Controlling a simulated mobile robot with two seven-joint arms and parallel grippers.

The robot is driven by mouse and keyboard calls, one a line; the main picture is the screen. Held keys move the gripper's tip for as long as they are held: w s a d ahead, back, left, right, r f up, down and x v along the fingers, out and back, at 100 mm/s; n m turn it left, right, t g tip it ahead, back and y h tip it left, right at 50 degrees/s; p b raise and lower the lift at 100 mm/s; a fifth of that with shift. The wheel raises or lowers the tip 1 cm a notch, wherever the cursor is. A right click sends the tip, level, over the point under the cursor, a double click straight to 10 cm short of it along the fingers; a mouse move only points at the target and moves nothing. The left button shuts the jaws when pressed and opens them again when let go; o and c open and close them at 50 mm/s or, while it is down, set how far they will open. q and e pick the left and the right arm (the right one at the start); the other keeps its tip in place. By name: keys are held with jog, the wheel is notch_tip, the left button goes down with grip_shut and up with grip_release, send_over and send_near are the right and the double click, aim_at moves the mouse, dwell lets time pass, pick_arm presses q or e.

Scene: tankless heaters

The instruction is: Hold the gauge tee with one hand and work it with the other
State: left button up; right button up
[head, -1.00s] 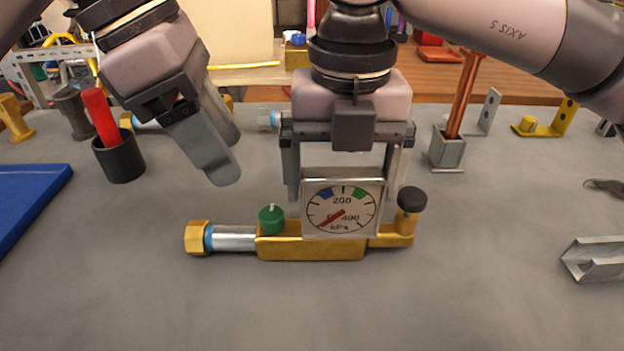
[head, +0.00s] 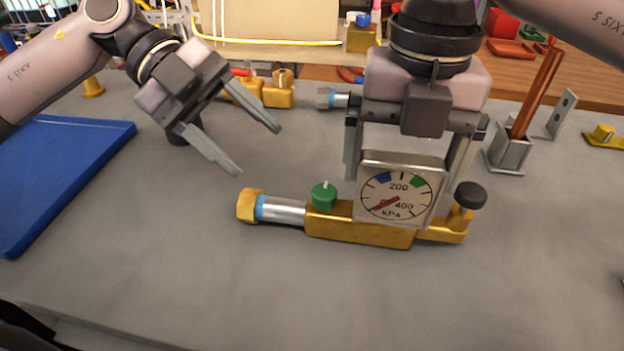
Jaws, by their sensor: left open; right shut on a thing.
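The gauge tee lies on the grey bench: a brass body (head: 360,232) with a square kPa gauge (head: 400,192), a green knob (head: 323,196), a black knob (head: 470,195) at its right end, and a silver pipe with a brass nut (head: 250,206) at its left end. My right gripper (head: 408,170) comes down from above and is shut on the gauge tee, around its gauge, whose face partly hides the grip. The gauge needle points to the lower left. My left gripper (head: 258,150) is open and empty, above and to the left of the green knob, apart from the tee.
A blue tray (head: 60,170) lies at the left. Brass fittings (head: 277,90) and another pipe end stand behind. A grey holder with copper rods (head: 510,150) stands at the right rear. The bench in front of the tee is clear.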

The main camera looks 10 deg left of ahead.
aim_at(320, 189)
pick_arm(q)
jog(key=d+f+n, duration=0.1)
jog(key=d+n, duration=0.1)
jog(key=d+f+n+h, duration=0.1)
jog(key=d+f+n, duration=0.1)
jog(key=d+n, duration=0.1)
jog(key=d+f+n+h, duration=0.1)
jog(key=d+f+n, duration=0.1)
jog(key=d+n, duration=0.1)
jog(key=shift+s+d+f+t, duration=0.1)
jog(key=shift+s+f+t, duration=0.2)
jog(key=shift+t, duration=0.1)
dwell(0.3)
jog(key=shift+h, duration=0.3)
jog(key=c, duration=1.1)
